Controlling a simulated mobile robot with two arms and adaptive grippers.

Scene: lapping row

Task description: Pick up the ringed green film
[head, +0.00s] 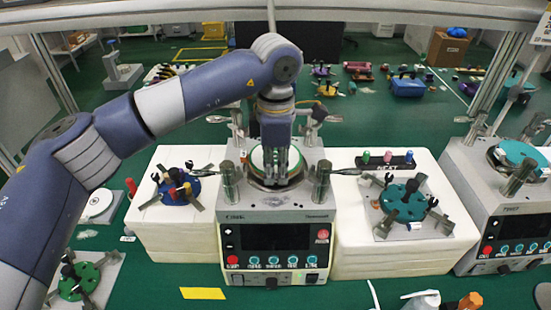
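A round green film with a pale ring around it (258,158) is on top of the middle lapping machine (276,213). My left arm comes in from the left and bends down over this machine. My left gripper (277,172) points straight down in front of the film and hides its middle. Its fingertips are at or just above the film; I cannot tell whether they touch it. The fingers look narrow and dark, and I cannot tell whether they are open or shut. My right gripper is not in view.
White blocks flank the machine, bearing a blue fixture (177,186) on the left and a green fixture (404,202) on the right. Metal posts stand close on both sides of the film. Another lapping machine (506,205) is at the right. A yellow strip (203,294) lies in front.

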